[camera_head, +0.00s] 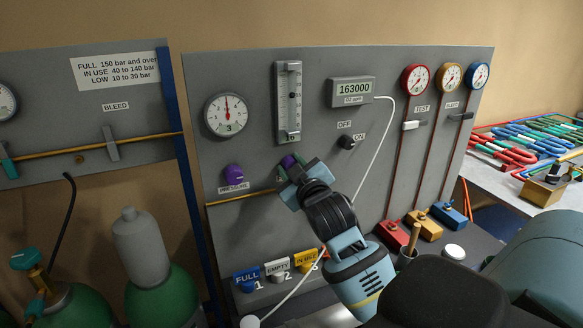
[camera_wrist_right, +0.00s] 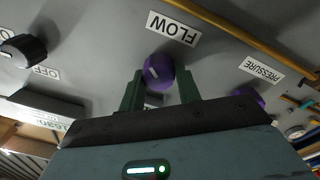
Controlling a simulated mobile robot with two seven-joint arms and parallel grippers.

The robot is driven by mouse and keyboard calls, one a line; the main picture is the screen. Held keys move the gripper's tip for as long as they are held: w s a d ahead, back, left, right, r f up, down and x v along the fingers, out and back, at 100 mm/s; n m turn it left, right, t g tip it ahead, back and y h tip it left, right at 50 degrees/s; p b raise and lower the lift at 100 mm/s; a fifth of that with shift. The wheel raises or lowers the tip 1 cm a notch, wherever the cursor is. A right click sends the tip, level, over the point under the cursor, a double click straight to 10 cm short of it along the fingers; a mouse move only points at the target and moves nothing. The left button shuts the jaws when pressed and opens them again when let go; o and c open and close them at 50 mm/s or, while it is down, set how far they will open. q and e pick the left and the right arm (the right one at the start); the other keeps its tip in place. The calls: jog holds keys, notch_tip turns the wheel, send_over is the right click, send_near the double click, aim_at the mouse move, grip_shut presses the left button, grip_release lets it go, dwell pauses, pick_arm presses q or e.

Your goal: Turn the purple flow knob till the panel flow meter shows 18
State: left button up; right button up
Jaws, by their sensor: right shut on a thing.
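The purple flow knob (camera_head: 288,160) is on the grey panel (camera_head: 245,75), below the flow meter (camera_head: 288,100). In the head view my right gripper (camera_head: 291,168) covers part of it. In the right wrist view the knob (camera_wrist_right: 158,68) sits between the two green fingers of my right gripper (camera_wrist_right: 160,88), which is shut on it. The FLOW label (camera_wrist_right: 171,29) shows upside down beside the knob. The flow meter is a tall, clear tube with a scale; its float level is too small to read. My left gripper is not in view.
A second purple knob, labelled PRESSURE (camera_head: 233,174), sits left of the flow knob under a round gauge (camera_head: 227,115). A brass pipe (camera_head: 240,198) runs across below.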

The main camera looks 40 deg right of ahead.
jog(key=shift+m, duration=1.2)
jog(key=o, duration=1)
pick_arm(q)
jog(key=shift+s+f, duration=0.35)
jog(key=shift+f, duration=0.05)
pick_arm(e)
jog(key=shift+v, duration=3.9)
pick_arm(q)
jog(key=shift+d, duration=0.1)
pick_arm(e)
jog(key=shift+a, duration=0.1)
